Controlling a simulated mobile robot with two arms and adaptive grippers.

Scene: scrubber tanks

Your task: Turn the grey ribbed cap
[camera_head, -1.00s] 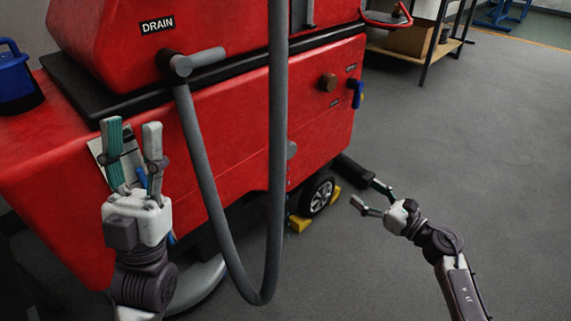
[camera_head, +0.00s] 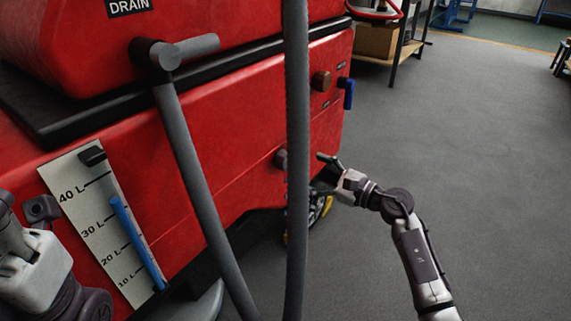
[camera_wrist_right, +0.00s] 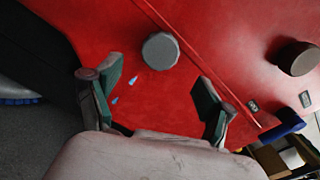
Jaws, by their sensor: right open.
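The grey ribbed cap (camera_wrist_right: 160,51) sits on the red tank wall, straight ahead of my right gripper (camera_wrist_right: 155,95) in the right wrist view. The open fingers stand on either side below it in that picture, with no visible contact. In the head view the cap (camera_head: 281,159) shows beside the hanging grey hose, just left of my right gripper (camera_head: 327,168). My left gripper (camera_head: 22,240) is at the lower left edge of the head view, partly cut off, so its fingers cannot be judged.
A brown knob (camera_head: 321,81) and a blue lever (camera_head: 347,93) are on the wall above and right of the cap. A grey hose (camera_head: 297,140) hangs in front of the tank. A level gauge (camera_head: 105,225) is at left. The floor (camera_head: 470,180) at right is clear.

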